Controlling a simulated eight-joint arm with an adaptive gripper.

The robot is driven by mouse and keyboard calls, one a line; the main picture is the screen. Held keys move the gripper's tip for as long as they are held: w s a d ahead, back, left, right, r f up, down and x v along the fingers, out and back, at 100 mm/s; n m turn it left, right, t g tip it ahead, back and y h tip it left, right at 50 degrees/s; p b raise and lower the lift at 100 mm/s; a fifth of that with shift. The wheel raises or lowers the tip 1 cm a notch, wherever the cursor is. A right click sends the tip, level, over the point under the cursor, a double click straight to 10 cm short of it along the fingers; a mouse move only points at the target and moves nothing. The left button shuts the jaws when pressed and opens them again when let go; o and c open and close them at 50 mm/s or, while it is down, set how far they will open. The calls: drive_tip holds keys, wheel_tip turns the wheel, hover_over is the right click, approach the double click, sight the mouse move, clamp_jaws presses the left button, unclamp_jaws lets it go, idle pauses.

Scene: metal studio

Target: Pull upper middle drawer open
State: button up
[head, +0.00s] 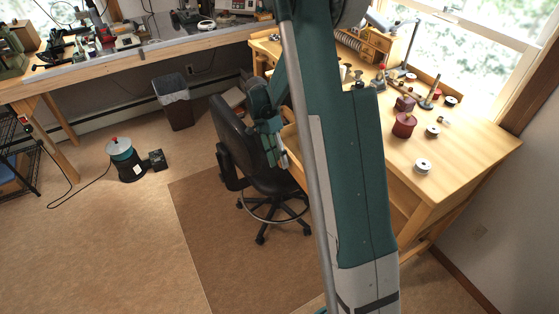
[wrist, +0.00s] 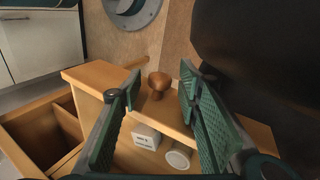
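The drawer (wrist: 92,77) is light wood with a round brown knob (wrist: 159,84). In the wrist view it stands pulled out, with a white box (wrist: 146,136) and a white round item (wrist: 179,157) inside. My gripper (wrist: 160,80) is open, with one green padded finger on each side of the knob and visible gaps to it. In the head view my gripper (head: 276,148) is beside the workbench front, near a light wood drawer part (head: 292,143). My arm hides most of the bench's drawer fronts there.
A black office chair (head: 238,145) stands close to my gripper; its dark bulk (wrist: 255,50) fills the wrist view's upper right. Another open wooden compartment (wrist: 38,130) is at the left. The workbench top (head: 455,150) holds spools and small tools.

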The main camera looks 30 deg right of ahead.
drive_tip(key=shift+r, duration=0.1)
drive_tip(key=v, duration=1.2)
idle(0.4)
